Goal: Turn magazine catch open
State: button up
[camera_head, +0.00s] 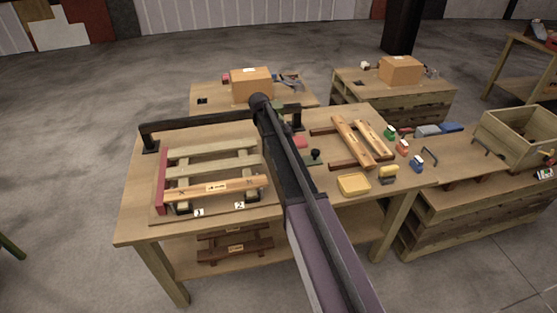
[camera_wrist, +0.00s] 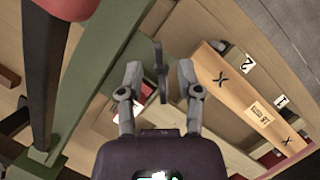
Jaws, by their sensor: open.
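My gripper (camera_wrist: 159,72) is open in the wrist view, with its two fingers apart. A thin dark upright piece (camera_wrist: 159,62) shows between the fingertips; it looks like the catch lever, but I cannot tell whether a finger touches it. A green bar (camera_wrist: 92,72) runs beside the left finger. A wooden beam (camera_wrist: 240,92) marked with an X lies to the right. In the head view my arm crosses the table and hides my gripper and the catch. The wooden slat rack (camera_head: 215,157) with a red side board (camera_head: 162,180) stands left of my arm.
A dark rail (camera_head: 200,122) runs behind the rack. Right of my arm lie wooden beams (camera_head: 352,142), a yellow tray (camera_head: 354,184) and several small coloured blocks. Cardboard boxes (camera_head: 251,84) stand on tables behind. A wooden crate (camera_head: 515,137) is at the far right.

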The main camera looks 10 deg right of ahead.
jog(key=shift+b+x, duration=1)
jog(key=shift+x, duration=0.35)
jog(key=shift+c, duration=0.2)
grip_shut()
